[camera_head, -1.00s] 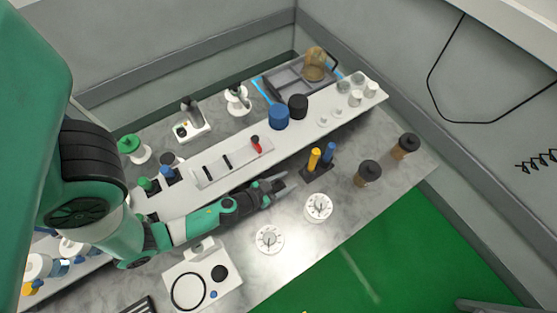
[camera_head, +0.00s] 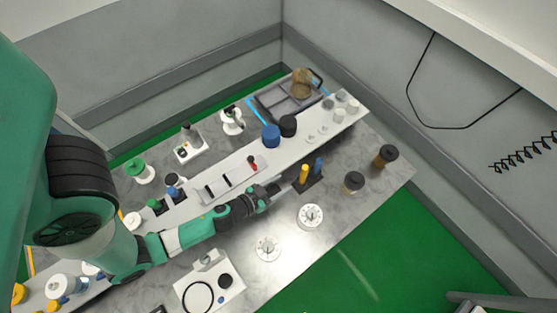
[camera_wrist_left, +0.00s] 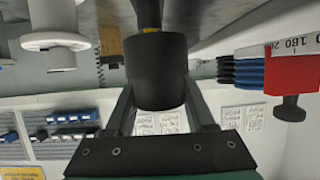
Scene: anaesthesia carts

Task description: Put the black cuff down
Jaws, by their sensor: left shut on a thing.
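My left gripper (camera_head: 282,188) reaches over the grey bench, close to the left of the black stand (camera_head: 309,183) with its yellow post and blue post. In the left wrist view the gripper (camera_wrist_left: 157,95) is shut on a dark cylinder, the black cuff (camera_wrist_left: 157,68), between its two fingers. A dark rod with a yellow band shows just above the cuff in that view; whether they touch cannot be told. In the head view the held cuff cannot be told apart from the dark fingers. My right gripper is not in view.
A long white shelf (camera_head: 215,190) runs behind the arm, bearing a blue cylinder (camera_head: 271,135) and a black cylinder (camera_head: 288,126). Two round white dials (camera_head: 310,216) stand in front. A grey tray (camera_head: 272,105) lies behind.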

